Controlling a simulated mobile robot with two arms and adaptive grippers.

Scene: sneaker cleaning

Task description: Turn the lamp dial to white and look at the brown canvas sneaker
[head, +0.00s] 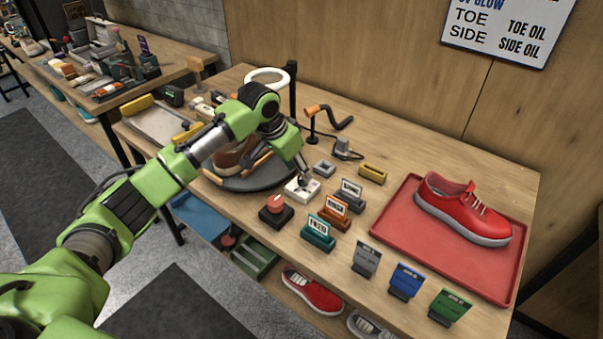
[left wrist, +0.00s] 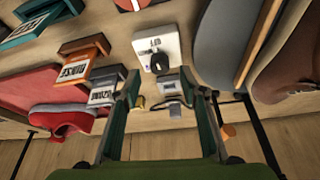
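The white dial box (head: 302,190) sits on the workbench in front of the turntable. Its black knob (left wrist: 160,63) faces up in the left wrist view; its lettering is too small to read surely. My left gripper (head: 304,178) points down right over the box. In the left wrist view its two fingers stand apart with nothing held between them; whether they touch the knob I cannot tell. The brown canvas sneaker (head: 232,156) lies on the round dark turntable (head: 262,182), partly hidden by my left arm. It also shows at the right of the left wrist view (left wrist: 292,68). My right gripper is out of view.
A white ring lamp (head: 284,76) stands on a black pole behind. A red button box (head: 276,209) and several label blocks, including an orange one (head: 330,212), crowd near the dial. A red sneaker (head: 463,208) rests on a red tray (head: 397,228) at right.

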